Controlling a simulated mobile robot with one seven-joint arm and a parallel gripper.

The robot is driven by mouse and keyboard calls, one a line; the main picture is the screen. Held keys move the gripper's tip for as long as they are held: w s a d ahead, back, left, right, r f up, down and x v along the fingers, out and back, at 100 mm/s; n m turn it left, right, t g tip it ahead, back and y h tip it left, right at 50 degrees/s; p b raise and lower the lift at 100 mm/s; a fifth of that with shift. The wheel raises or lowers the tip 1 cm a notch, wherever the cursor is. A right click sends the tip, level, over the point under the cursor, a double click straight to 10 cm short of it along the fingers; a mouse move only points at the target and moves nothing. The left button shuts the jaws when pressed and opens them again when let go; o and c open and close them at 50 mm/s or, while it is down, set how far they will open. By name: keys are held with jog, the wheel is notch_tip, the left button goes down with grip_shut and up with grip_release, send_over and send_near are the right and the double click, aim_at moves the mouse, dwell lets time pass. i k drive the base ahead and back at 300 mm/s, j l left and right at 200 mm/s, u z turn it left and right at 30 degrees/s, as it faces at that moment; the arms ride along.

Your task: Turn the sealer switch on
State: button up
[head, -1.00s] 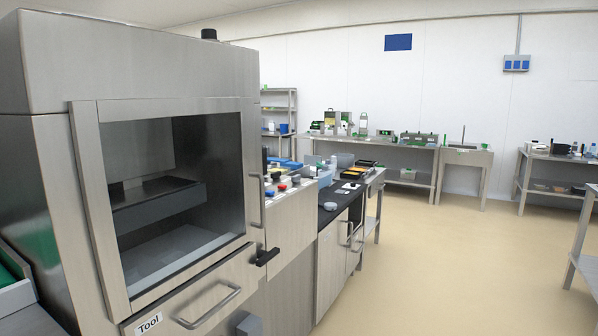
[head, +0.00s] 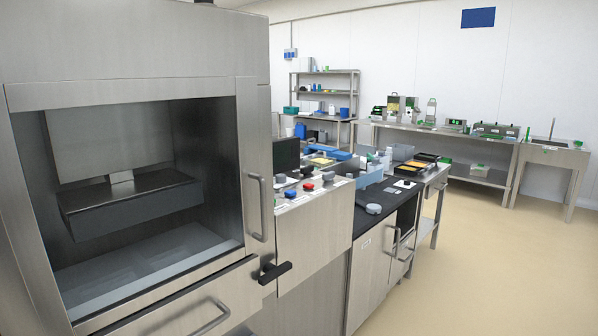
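The tray sealer (head: 258,110) is a large brushed-steel machine filling the left of the head view. Its chamber shows a dark sealing head (head: 130,205) above a grey lower plate. To the right of the chamber is a sloped control panel (head: 312,222) with several knobs and buttons, among them a red one (head: 308,187). A black handle (head: 275,272) sticks out below the chamber's right side. I cannot tell which control is the sealer switch or how it is set. My gripper is not in view.
A black-topped counter (head: 375,222) with cabinets and small items adjoins the panel on the right. Steel tables (head: 440,132) and a shelf rack (head: 325,96) stand along the back. The beige floor (head: 480,270) at right is open.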

aim_at(308, 170)
jog(key=i+l, duration=0.3)
jog(key=l, duration=0.15)
jog(key=i+l+u, duration=0.1)
jog(key=l, duration=0.25)
jog(key=i+l+u, duration=0.1)
jog(key=i+l, duration=0.15)
jog(key=i+l+u, duration=0.15)
jog(key=l, duration=0.3)
jog(key=i+l+u, duration=0.1)
jog(key=l, duration=0.25)
jog(key=i+l+u, duration=0.1)
jog(key=l, duration=0.3)
jog(key=i, duration=0.1)
